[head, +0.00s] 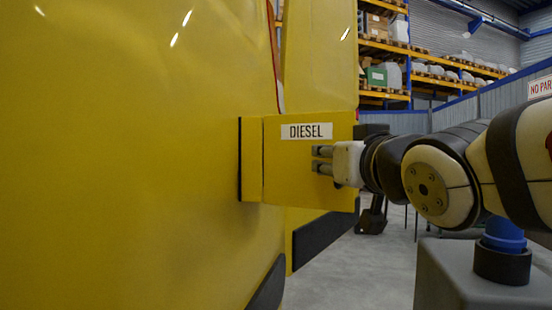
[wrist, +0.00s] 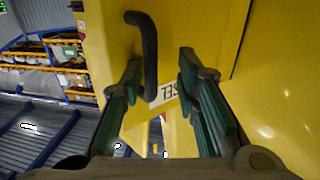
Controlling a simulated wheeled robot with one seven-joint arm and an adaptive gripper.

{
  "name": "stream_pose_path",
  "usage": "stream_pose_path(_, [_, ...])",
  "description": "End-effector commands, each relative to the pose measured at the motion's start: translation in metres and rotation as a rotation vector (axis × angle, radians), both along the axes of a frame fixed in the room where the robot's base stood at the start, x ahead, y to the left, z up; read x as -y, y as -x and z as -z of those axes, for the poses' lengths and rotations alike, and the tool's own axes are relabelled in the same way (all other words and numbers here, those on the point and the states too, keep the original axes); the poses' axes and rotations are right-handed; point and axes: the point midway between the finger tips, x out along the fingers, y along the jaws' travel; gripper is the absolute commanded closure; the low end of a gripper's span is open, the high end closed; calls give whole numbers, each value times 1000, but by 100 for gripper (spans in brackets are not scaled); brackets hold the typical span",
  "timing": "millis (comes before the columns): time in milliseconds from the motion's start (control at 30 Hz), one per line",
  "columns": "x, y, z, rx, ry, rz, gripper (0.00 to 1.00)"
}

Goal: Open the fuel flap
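The yellow fuel flap (head: 285,170) carries a white DIESEL label (head: 306,131) and sits on the side of the yellow vehicle. A thin seam and a dark strip run along its left edge. I cannot tell if it stands slightly ajar. My gripper (head: 322,160) is at the flap's right half, below the label. In the wrist view the flap (wrist: 195,25) bears a dark bar handle (wrist: 149,45). My gripper (wrist: 160,80) is open, its fingers apart on either side of the handle's lower end. The handle is closer to the left finger; contact cannot be told.
The large yellow vehicle body (head: 120,150) fills the left of the head view. Black trim (head: 322,238) lies below the flap. Shelving with boxes (head: 385,50) and a grey fence (head: 470,108) stand farther back. Grey floor shows clear at lower right of the flap.

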Motion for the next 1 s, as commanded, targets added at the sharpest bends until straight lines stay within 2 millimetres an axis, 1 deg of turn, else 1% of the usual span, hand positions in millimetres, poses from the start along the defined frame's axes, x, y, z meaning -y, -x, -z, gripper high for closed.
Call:
stream_pose_path(167, [3,15,-1,2,0,1,71])
stream_pose_path(500, [10,75,-2,6,0,-3,71])
stream_pose_path(700, [15,103,-1,5,-1,-3,71])
stream_pose_path(833, [16,113,-1,3,1,-4,71])
stream_pose_path(1000, [17,117,0,1,1,-3,71])
